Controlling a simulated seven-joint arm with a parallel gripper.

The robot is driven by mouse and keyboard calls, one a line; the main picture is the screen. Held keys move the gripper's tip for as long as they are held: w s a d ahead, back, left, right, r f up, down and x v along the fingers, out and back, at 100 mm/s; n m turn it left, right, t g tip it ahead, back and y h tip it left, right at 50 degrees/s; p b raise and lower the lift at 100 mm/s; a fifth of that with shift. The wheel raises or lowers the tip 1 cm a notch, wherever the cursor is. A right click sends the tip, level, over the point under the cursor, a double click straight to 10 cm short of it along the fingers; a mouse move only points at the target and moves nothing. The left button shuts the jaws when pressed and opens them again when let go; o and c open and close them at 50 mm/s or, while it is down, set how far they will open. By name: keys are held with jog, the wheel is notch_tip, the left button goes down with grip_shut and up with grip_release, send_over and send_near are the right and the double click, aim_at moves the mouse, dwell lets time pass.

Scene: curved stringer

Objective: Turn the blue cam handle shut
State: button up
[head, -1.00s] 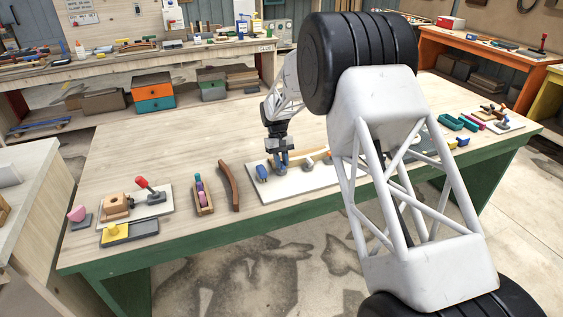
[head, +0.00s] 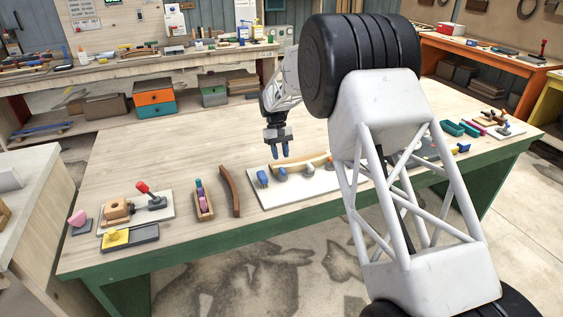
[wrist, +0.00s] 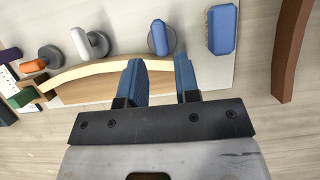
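The blue cam handle (wrist: 158,38) sits on a round grey cam on the white board (wrist: 120,15). In the wrist view it lies lengthwise up and down, its lower end towards the curved wooden strip (wrist: 90,68). The cam's edge is at or very near the strip; I cannot tell whether they touch. My gripper (wrist: 160,62) is open and empty, its two blue fingers apart. In the head view my gripper (head: 280,154) hangs above the board near the blue handle, clear of it.
A white handle (wrist: 80,42) and an orange handle (wrist: 33,66) sit on other cams along the strip. A blue block (wrist: 222,30) stands beside the blue handle. A brown curved piece (wrist: 290,50) lies off the board.

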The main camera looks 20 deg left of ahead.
jog(key=shift+v, duration=1.15)
jog(key=s+d+r+m+t+y, duration=0.1)
jog(key=s+d+r, duration=0.5)
jog(key=d, duration=0.6)
jog(key=s+d+r+m, duration=0.2)
jog(key=s+d+r, duration=0.1)
jog(key=d+r, duration=0.65)
jog(key=s+d+r+m+t+y, duration=0.1)
jog(key=s+d+r, duration=0.4)
jog(key=d, duration=0.8)
jog(key=s+d+r+m+t+y, duration=0.1)
jog(key=s+d+r+m+t, duration=0.1)
jog(key=s+d, duration=1.2)
jog(key=s+d+f+m+t, duration=0.1)
jog(key=s+d, duration=0.3)
jog(key=s, duration=0.6)
jog(key=s+d+f+m, duration=0.2)
jog(key=s+d+f, duration=0.2)
jog(key=s, duration=0.5)
jog(key=shift+s+t, duration=0.4)
jog(key=shift+d, duration=0.1)
